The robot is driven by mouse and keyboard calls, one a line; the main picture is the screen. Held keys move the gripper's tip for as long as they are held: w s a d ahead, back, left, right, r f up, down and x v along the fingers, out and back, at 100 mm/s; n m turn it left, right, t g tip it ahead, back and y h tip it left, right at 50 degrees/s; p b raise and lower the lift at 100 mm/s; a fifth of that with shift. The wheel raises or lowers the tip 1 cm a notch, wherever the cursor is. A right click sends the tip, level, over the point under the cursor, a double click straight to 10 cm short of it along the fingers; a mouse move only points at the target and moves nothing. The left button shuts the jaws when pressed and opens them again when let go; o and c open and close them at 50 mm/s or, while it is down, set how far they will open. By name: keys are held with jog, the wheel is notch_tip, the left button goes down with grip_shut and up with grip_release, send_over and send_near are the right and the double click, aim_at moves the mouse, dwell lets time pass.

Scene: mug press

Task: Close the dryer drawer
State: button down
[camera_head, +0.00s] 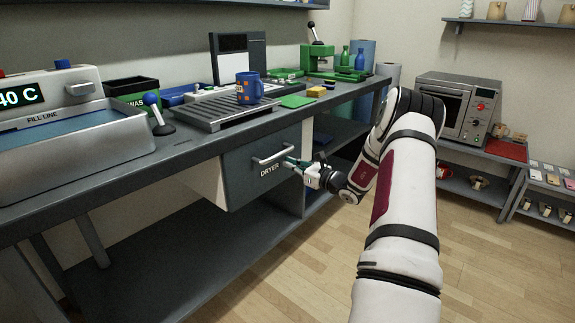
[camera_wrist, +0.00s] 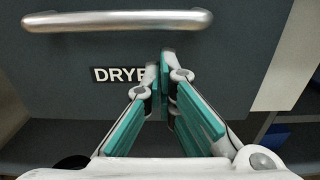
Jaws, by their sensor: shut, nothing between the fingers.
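The dryer drawer (camera_head: 235,178) has a dark grey front with a silver bar handle and a DRYER label. It stands out from under the counter, and its pale side wall shows at the left. My gripper (camera_head: 289,161) is shut and empty at the right part of the drawer front, just by the handle's right end. In the wrist view, the handle (camera_wrist: 118,20) runs across the top. The shut fingertips of my gripper (camera_wrist: 164,55) are below the handle, over the end of the label. I cannot tell whether they touch the front.
A blue mug (camera_head: 248,87) stands on a ribbed grey rack (camera_head: 205,118) on the counter above the drawer. A water bath (camera_head: 70,150) is at the left and a green press (camera_head: 318,62) at the back. The floor in front is clear.

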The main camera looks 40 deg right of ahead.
jog(key=s+p, duration=0.2)
jog(key=s, duration=0.8)
jog(key=shift+s+d+p, duration=0.3)
jog(key=shift+d, duration=0.15)
